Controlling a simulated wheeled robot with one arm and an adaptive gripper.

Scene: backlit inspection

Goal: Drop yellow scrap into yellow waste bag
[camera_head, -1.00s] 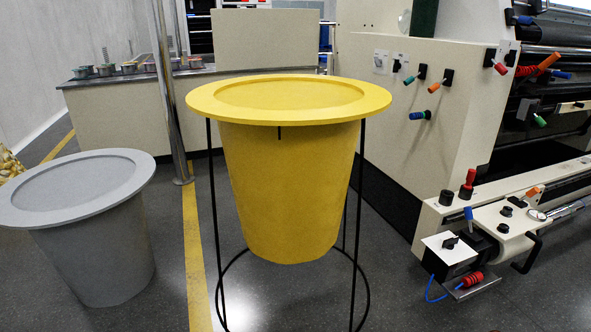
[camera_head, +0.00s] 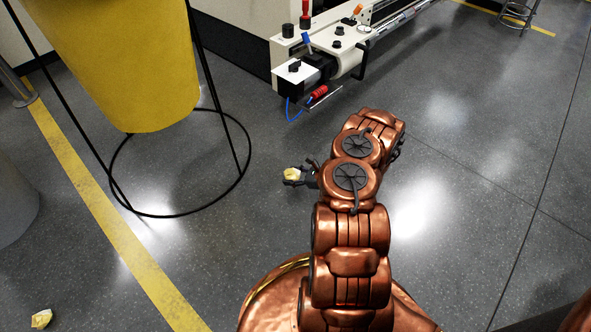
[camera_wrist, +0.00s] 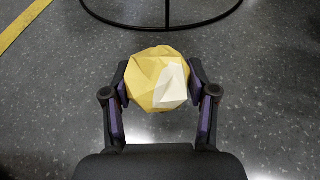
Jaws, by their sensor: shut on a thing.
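My gripper (camera_head: 298,176) is shut on a crumpled pale yellow scrap (camera_head: 291,175). In the wrist view the scrap (camera_wrist: 156,80) sits between the two fingers (camera_wrist: 160,88), with grey floor behind it. The yellow waste bag (camera_head: 135,65) hangs in a black wire stand (camera_head: 243,150), left of my gripper in the head view. Its top is cut off in the head view. In the wrist view only part of the stand's base ring (camera_wrist: 167,30) shows, beyond the scrap. A second yellow scrap (camera_head: 41,318) lies on the floor at the lower left of the head view.
A grey bin (camera_head: 15,205) is partly in view at the left edge. A yellow floor line (camera_head: 110,230) runs between it and the stand. A cream machine (camera_head: 290,48) with a blue cable stands behind. The floor right of my arm is clear.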

